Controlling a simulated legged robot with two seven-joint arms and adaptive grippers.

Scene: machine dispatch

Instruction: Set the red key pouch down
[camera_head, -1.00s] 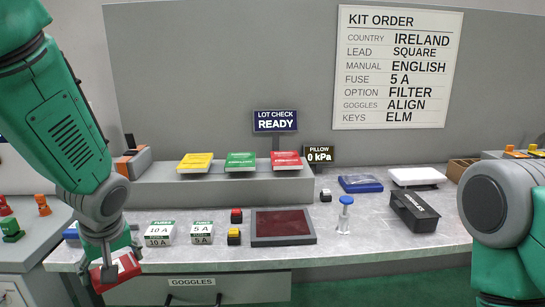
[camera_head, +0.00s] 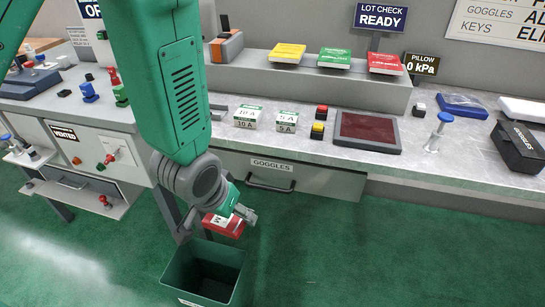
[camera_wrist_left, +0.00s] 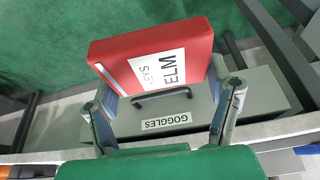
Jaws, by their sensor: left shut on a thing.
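The red key pouch (camera_wrist_left: 155,55) carries a white label reading KEYS ELM in the left wrist view. My left gripper (camera_wrist_left: 165,100) is shut on it, with one finger on each side. In the head view the pouch (camera_head: 222,225) hangs in my left gripper (camera_head: 236,213) in front of the bench, below the counter top. It is above and a little behind an open green bin (camera_head: 206,250) on the floor. The pouch is clear of the bin. My right gripper is out of view.
The closed GOGGLES drawer (camera_head: 320,183) is behind the pouch. A grey cabinet (camera_head: 75,150) with valves and a low shelf stands at the left. Fuse boxes (camera_head: 247,117), buttons and a dark red pad (camera_head: 367,130) are on the counter. Green floor lies open at the right.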

